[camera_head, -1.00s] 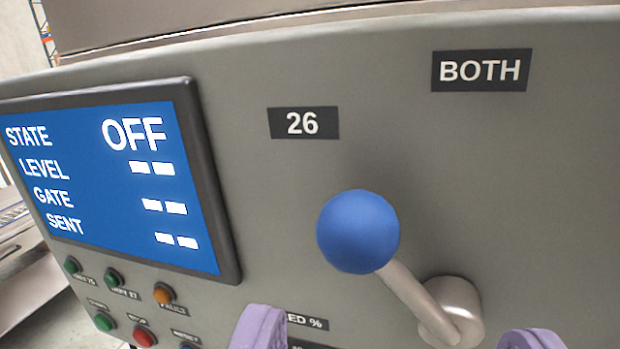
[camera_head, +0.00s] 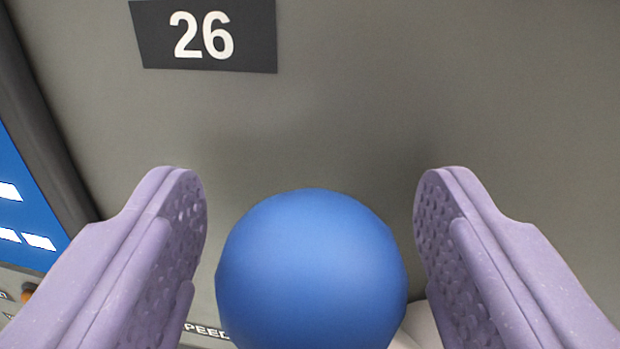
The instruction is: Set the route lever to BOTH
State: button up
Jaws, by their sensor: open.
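The route lever's blue ball knob (camera_head: 311,270) is large at the bottom centre of the head camera view. My gripper (camera_head: 311,205) is open, with one purple finger on each side of the knob and a visible gap on both sides. A small part of the lever's pale shaft (camera_head: 404,340) shows at the knob's lower right; the rest is hidden behind the knob and the right finger. The "26" label (camera_head: 203,36) is above and left of the knob. The BOTH label is out of view.
The grey panel face (camera_head: 350,90) fills the background and is bare above and right of the knob. The blue display (camera_head: 25,190) with its dark frame is at the left edge. A partly hidden "SPEED" label (camera_head: 206,331) is below left of the knob.

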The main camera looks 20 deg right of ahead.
grip_shut()
